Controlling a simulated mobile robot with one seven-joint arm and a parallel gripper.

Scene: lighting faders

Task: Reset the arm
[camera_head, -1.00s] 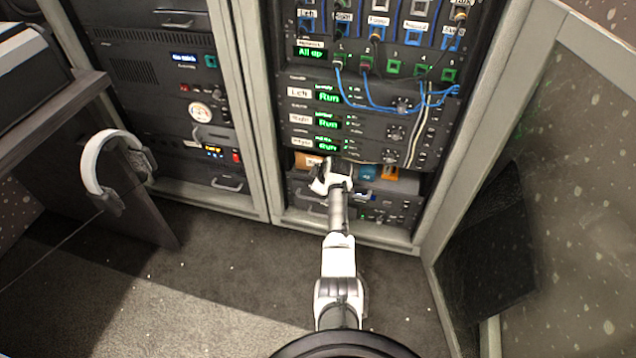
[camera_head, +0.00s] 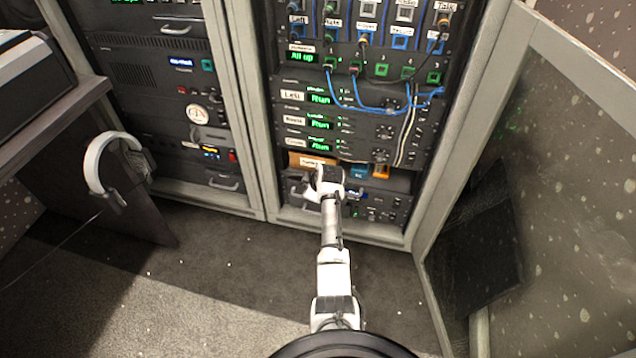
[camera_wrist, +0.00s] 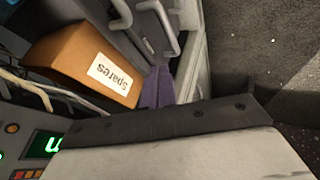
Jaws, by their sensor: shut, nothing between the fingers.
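My arm (camera_head: 334,268) reaches forward from the bottom middle of the head view to the lower part of the right-hand rack. My gripper (camera_head: 325,178) is at its far end, in front of the shelf opening, shut and empty; its fingertips are hard to make out. In the wrist view a pale block with a dark strip fills the bottom. Past it lies an orange-brown box labelled "Spares" (camera_wrist: 82,65), which also shows in the head view (camera_head: 308,160), just left of and behind my gripper.
The right rack's frame (camera_head: 250,110) and the open door (camera_head: 580,190) flank the arm. Blue cables (camera_head: 370,107) hang above my gripper. A drawer unit (camera_head: 375,208) is below the shelf. Headphones (camera_head: 100,165) hang on the desk at left. The carpet (camera_head: 220,270) is clear.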

